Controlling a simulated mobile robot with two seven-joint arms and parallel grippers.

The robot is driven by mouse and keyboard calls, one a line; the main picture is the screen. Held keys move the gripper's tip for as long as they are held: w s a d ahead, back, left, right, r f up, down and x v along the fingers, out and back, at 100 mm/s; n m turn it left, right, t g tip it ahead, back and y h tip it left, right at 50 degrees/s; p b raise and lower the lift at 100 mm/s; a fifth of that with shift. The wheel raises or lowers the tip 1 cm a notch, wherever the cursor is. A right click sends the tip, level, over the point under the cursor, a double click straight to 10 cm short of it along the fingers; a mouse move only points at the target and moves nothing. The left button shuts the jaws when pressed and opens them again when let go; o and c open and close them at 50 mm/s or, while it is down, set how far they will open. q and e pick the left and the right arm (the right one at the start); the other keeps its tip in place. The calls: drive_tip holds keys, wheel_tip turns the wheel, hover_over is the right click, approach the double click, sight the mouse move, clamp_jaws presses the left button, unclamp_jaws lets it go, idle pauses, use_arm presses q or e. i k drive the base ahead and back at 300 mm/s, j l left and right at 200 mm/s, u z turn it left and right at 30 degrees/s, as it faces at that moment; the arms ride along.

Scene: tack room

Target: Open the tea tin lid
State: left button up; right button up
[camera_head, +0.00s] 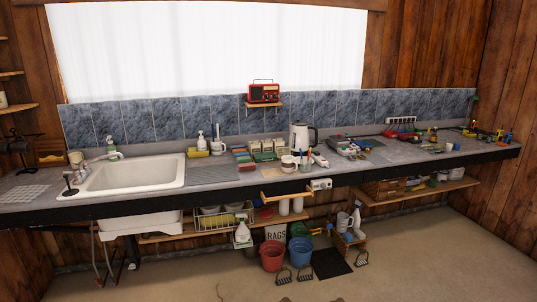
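A row of small cream and green containers (267,147) stands on the long counter, left of a white kettle (301,137). A pale mug-like container (288,163) stands in front of the row. All of these are too small to tell which, if any, is the tea tin or whether a lid is on it. Neither of my grippers is in view.
The grey counter (215,172) runs along the wall with a white sink (135,173) at left. The right part of the counter is cluttered with small items. Red (272,255) and blue (300,251) buckets stand below. The floor in front is mostly clear.

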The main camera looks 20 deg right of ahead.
sight(264, 157)
drive_tip(key=i+l, duration=0.4)
drive_tip(key=i, duration=0.15)
drive_tip(key=i+l, duration=0.4)
drive_tip(key=i, duration=0.2)
